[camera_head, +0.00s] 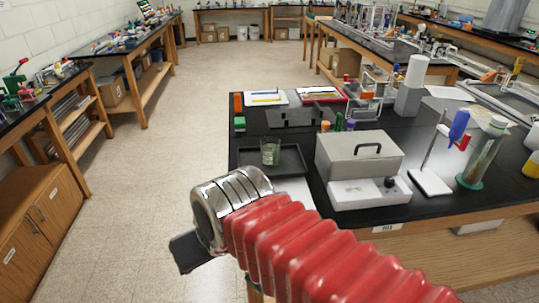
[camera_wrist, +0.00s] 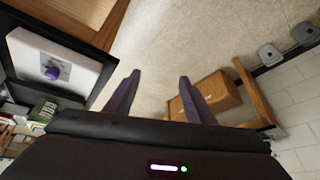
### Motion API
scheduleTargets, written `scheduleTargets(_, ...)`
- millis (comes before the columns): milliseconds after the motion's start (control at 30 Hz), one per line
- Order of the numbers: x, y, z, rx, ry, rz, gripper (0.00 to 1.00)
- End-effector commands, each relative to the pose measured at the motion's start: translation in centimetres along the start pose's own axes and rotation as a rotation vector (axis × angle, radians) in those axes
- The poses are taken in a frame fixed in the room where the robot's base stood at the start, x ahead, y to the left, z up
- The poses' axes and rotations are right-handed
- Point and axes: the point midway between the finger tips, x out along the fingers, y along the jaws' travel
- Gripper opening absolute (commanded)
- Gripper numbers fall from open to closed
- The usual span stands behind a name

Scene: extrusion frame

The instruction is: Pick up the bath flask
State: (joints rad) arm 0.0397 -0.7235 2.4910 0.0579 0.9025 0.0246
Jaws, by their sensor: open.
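I cannot make out a flask for certain in either view. A grey lidded bath box (camera_head: 360,157) with a dark handle and a white front panel stands on the black bench (camera_head: 300,118). Its lid is on, so its inside is hidden. My gripper (camera_wrist: 160,84) is open in the wrist view, with two dark purple fingers apart and only floor between them. In the head view my arm's dark end is off the bench's front left corner, left of the bath; the fingers are not clear there.
A glass beaker (camera_head: 270,151) stands in a black tray (camera_head: 292,172) left of the bath. Small capped bottles (camera_head: 338,123) stand behind the bath. A stand with a blue item (camera_head: 458,124) and a tall glass cylinder (camera_head: 484,155) are right. The left aisle floor (camera_head: 165,165) is clear.

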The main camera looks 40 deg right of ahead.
Motion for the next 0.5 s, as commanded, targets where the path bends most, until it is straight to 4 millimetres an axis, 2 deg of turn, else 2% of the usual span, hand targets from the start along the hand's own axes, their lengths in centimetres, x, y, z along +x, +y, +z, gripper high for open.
scheduleTargets(233,1.9,1.0,-1.4,0.417,-0.07,-0.091,0.67)
scheduleTargets(500,4.0,3.2,-4.9,0.995,-0.124,-0.225,0.67)
